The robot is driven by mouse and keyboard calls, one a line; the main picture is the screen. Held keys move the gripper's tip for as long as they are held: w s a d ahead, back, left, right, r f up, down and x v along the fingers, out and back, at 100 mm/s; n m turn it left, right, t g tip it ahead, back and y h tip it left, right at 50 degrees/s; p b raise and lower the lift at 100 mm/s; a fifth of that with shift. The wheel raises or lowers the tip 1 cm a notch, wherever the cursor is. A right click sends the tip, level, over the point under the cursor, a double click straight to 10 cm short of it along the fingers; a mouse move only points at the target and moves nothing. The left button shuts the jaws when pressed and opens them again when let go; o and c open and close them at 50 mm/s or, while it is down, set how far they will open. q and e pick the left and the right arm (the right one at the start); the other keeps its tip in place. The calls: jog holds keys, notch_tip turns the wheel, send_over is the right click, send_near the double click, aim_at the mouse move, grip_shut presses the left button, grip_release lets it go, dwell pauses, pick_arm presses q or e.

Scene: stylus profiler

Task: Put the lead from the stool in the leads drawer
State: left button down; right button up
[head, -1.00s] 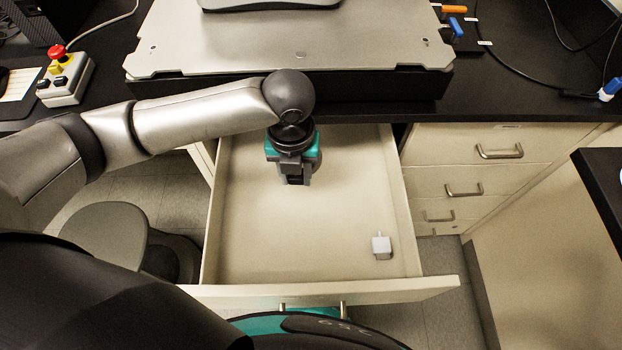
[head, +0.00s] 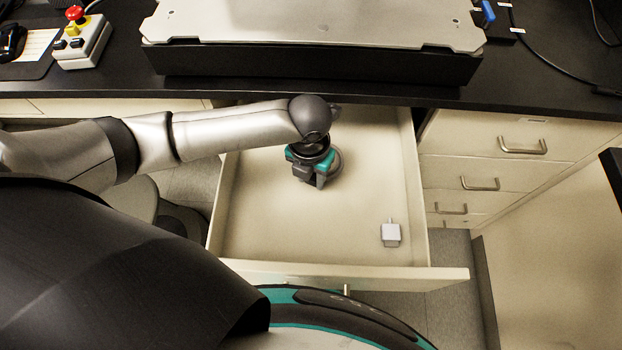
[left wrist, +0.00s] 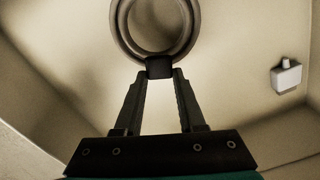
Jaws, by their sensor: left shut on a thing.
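The lead is a grey coil (left wrist: 122,30) with a dark block at its near edge, in the left wrist view. My left gripper (left wrist: 159,72) is shut on that block. In the head view the gripper (head: 316,182) points down inside the open drawer (head: 268,225), towards its back half. A little of the coil (head: 337,163) shows beside the gripper there; the rest is hidden behind it. I cannot tell whether the coil touches the drawer floor. My right gripper is not in view.
A small white block with a stub (head: 390,234) lies in the drawer's front right; the floor around it is bare. The black bench edge (head: 330,92) overhangs the drawer's back. Closed drawers (head: 490,183) stand to the right. A stool (head: 143,195) is partly hidden at left.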

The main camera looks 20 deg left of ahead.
pick_arm(q)
jog(key=shift+f, duration=0.65)
jog(key=shift+f, duration=0.1)
jog(key=c, duration=0.5)
grip_release()
notch_tip(320, 180, up, 12)
jog(key=p, duration=0.3)
jog(key=shift+s+p, duration=0.25)
jog(key=shift+p, duration=0.1)
